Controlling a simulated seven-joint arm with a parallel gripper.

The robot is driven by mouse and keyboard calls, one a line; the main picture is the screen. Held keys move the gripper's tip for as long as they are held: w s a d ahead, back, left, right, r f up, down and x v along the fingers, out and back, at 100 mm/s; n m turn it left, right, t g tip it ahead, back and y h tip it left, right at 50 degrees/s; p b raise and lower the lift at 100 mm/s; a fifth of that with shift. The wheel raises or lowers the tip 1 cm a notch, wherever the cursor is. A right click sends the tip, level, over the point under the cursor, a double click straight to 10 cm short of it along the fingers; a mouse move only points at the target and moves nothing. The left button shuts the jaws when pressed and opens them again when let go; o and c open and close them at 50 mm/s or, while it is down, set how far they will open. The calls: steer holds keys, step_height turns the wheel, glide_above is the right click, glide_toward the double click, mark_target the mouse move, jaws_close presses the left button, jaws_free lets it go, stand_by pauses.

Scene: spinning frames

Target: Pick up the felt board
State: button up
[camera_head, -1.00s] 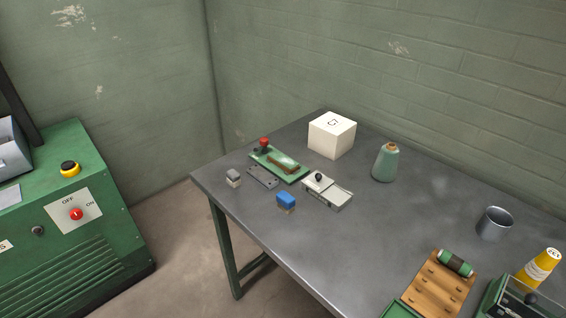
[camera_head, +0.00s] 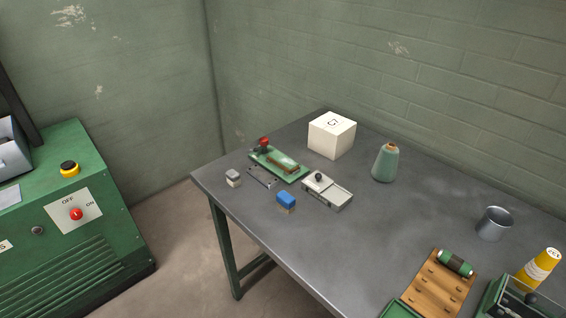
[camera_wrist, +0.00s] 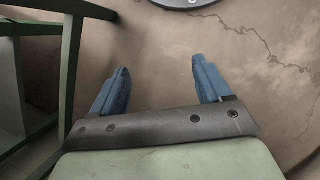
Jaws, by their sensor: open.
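A small brown-edged board with a pale green top (camera_head: 282,162) lies on a green base plate (camera_head: 297,178) near the table's far left corner. It looks most like the felt board, but I cannot tell for sure at this size. A red knob (camera_head: 264,142) stands at the plate's far left end. My gripper (camera_wrist: 160,66) shows only in the wrist view, its two blue fingers apart and nothing between them. It points at bare floor, away from the board, which that view does not show.
Close around the board are a dark flat plate (camera_head: 262,178), a grey block (camera_head: 233,177), a blue block (camera_head: 286,200), a knobbed grey box (camera_head: 340,197) and a white cube (camera_head: 332,136). A green cone (camera_head: 385,164) stands to the right. Green legs (camera_wrist: 72,60) flank my gripper's left.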

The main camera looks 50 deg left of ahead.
steer(key=s+a+n+t+y, duration=0.15)
steer(key=a+n, duration=0.25)
steer(key=a, duration=1.3)
steer(key=s+a+n+t+y, duration=0.1)
steer(key=a+n+t, duration=0.25)
steer(key=a, duration=1.25)
steer(key=s+a+r+n+g+y, duration=0.1)
steer(key=s+a+r, duration=0.15)
steer(key=a, duration=0.45)
steer(key=s+a+r+g+y, duration=0.1)
steer(key=s+a+r+y, duration=0.15)
steer(key=a, duration=0.45)
steer(key=s+a+r+n+g+y, duration=0.15)
steer(key=s+a+r, duration=0.25)
steer(key=a+r, duration=0.6)
steer(key=s+a+r+g+y, duration=0.15)
steer(key=s+a+r, duration=0.25)
steer(key=a+r, duration=0.55)
steer(key=s+a+r+n+g+y, duration=0.2)
steer(key=s+a+r+g+y, duration=0.15)
steer(key=a+r, duration=1.15)
step_height(320, 180, up, 28)
steer(key=t+h, duration=0.6)
steer(key=h, duration=0.3)
glide_above(283, 159)
step_height(283, 159, down, 14)
steer(key=shift+r, duration=0.2)
